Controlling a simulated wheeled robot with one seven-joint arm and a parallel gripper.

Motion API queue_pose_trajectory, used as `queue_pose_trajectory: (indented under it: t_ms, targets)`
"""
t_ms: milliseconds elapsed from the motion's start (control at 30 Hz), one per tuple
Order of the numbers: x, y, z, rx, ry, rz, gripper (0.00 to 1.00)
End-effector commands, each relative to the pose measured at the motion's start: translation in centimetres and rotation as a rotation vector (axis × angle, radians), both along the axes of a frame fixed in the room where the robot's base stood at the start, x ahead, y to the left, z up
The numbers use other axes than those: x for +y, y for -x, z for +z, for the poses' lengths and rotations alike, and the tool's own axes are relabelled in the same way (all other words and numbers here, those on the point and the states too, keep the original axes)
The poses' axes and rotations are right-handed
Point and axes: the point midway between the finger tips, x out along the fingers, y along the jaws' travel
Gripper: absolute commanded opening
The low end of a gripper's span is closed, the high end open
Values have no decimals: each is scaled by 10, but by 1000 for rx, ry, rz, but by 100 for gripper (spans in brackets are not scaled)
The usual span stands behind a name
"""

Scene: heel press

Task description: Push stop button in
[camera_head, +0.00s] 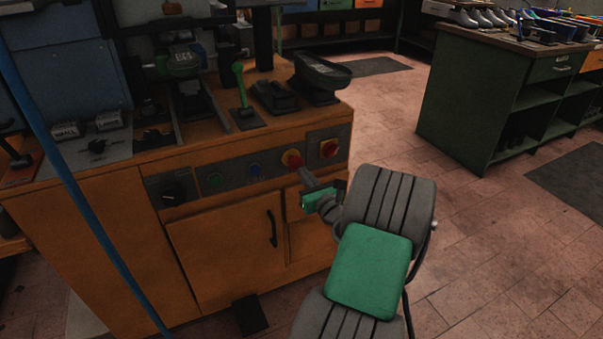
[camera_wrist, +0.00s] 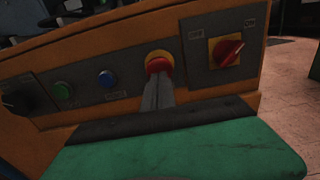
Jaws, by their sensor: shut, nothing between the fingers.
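The stop button (camera_head: 292,158) is a red mushroom head on a yellow collar, on the grey panel at the front of the orange machine. In the wrist view the stop button (camera_wrist: 158,63) sits at upper centre. My gripper (camera_head: 304,171) is shut and empty, its fingers pointing at the panel just in front of the button. In the wrist view the fingertips of my gripper (camera_wrist: 158,82) overlap the button's lower edge. I cannot tell whether they touch it or how far in it is.
Right of the button is a red rotary switch (camera_wrist: 228,52) on a yellow plate, marked OFF and ON. To the left are a blue button (camera_wrist: 106,78), a green button (camera_wrist: 64,92) and a black knob (camera_head: 173,192). A green workbench (camera_head: 480,110) stands beyond open floor.

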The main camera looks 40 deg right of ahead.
Motion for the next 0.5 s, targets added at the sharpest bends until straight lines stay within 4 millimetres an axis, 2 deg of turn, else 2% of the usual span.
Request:
queue_pose_trajectory:
  t_ms: [100,200,500]
  targets:
    - [-4,-16,-1,-1,1,2,0]
    - [-6,-21,0,0,1,0,0]
    - [-7,-22,0,0,0,0,0]
